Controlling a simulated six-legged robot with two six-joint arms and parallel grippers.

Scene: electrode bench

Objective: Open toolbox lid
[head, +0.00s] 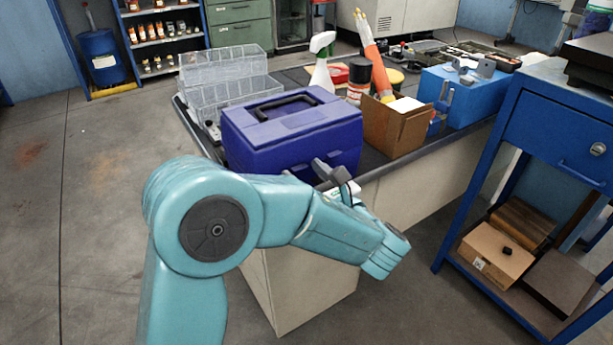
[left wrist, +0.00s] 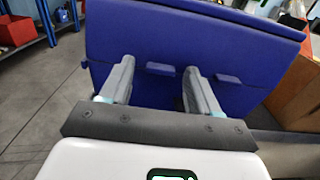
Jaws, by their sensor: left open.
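The toolbox (head: 255,135) is blue-purple with a black handle (head: 287,106) on its closed lid (head: 300,120). It stands at the near left corner of the bench. My left gripper (head: 312,172) is at the front face of the toolbox, partly hidden behind my own arm. Nothing is between the fingers. I cannot tell whether the fingertips touch the box. My right gripper is not in view.
Clear plastic organizers (head: 225,80) stand behind the toolbox. A cardboard box (head: 396,125) stands close to its right, with a spray bottle (head: 321,65) behind. A blue box (head: 470,92) is farther right. A blue cart (head: 555,130) stands right of the bench.

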